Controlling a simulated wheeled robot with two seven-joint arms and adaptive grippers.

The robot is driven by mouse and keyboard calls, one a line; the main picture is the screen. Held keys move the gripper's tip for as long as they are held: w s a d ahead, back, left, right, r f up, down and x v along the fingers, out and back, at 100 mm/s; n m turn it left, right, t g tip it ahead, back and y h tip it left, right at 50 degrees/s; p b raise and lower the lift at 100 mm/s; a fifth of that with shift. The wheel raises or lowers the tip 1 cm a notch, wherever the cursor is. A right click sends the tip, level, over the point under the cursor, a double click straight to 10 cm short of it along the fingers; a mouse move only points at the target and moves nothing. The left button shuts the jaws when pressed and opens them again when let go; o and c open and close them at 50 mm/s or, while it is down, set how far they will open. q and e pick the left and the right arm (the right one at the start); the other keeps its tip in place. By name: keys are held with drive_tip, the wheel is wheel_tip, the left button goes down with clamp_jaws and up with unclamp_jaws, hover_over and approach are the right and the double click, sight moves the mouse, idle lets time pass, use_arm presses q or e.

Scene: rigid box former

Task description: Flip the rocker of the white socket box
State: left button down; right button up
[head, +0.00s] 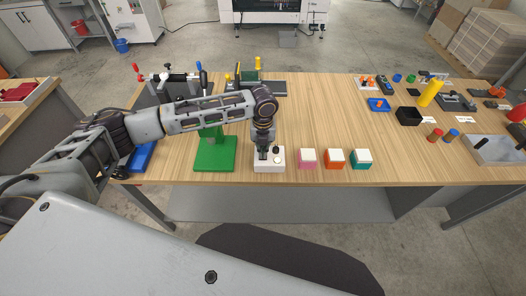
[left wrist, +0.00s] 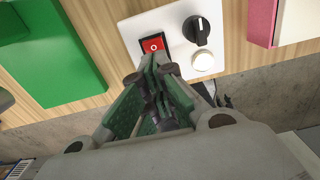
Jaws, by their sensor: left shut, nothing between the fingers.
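The white socket box (head: 270,166) stands near the front edge of the table in the head view. In the left wrist view the white socket box (left wrist: 172,20) carries a red rocker (left wrist: 152,43) marked with a circle, a black knob (left wrist: 197,29) and a round white button (left wrist: 203,61). My left gripper (head: 263,158) points down over the box. In the left wrist view my left gripper (left wrist: 160,62) is shut and empty, its fingertips at the rocker's lower edge. I cannot tell whether they touch. My right gripper is not in view.
A green stand (head: 215,155) is left of the box. Pink (head: 306,160), orange (head: 333,160) and teal (head: 361,160) blocks with white tops are in a row to the right. A black bin (head: 408,116) and a yellow cylinder (head: 430,93) stand further right.

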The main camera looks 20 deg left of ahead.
use_arm(q)
drive_tip(key=shift+r+p, duration=1.25)
drive_tip(key=shift+r, duration=1.2)
